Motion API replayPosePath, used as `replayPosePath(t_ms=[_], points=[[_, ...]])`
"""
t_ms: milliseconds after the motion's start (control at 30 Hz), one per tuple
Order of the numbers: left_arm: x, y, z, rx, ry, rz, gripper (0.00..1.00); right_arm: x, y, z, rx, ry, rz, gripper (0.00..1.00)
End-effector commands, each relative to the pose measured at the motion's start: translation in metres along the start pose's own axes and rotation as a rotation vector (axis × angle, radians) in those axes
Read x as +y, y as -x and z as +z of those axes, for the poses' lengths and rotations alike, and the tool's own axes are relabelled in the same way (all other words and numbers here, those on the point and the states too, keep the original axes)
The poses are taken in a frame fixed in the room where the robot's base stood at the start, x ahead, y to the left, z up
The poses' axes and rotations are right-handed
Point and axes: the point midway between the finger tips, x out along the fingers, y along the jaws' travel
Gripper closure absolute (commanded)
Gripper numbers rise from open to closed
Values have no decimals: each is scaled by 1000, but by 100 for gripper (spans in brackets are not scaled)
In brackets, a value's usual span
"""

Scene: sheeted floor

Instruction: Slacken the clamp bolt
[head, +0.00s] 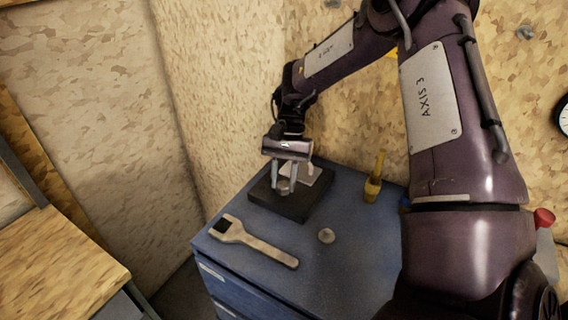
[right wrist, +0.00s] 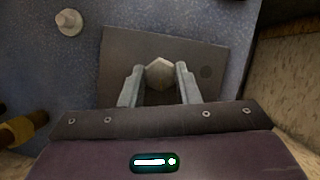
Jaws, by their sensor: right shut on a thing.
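The clamp bolt (right wrist: 159,72) has a grey hexagonal head and stands on a dark flat block (right wrist: 122,52). In the head view the block (head: 312,207) lies on the blue cabinet top. My right gripper (head: 284,188) points down over the block. In the right wrist view its two grey fingers (right wrist: 159,78) are closed on opposite sides of the bolt head. In the head view the bolt is largely hidden between the fingers. My left gripper is in neither view.
A spanner (head: 258,243) lies on the blue cabinet (head: 345,270) in front of the block. A yellow-handled tool (head: 373,180) stands behind. A red-topped bottle (head: 545,235) is at the right. Wooden walls close in behind.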

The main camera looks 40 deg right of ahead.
Motion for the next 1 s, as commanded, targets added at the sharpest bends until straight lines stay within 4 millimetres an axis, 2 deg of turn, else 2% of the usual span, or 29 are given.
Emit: replayPosePath(t_ms=[133, 167, 333, 667, 1000], points=[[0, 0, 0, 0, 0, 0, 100, 0, 0, 0, 3, 0, -1, 94], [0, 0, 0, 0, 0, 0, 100, 0, 0, 0, 3, 0, -1, 70], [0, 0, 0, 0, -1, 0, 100, 0, 0, 0, 2, -1, -1, 49], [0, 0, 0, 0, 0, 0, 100, 0, 5, 0, 2, -1, -1, 49], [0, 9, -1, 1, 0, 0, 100, -1, 60, 0, 3, -2, -3, 49]])
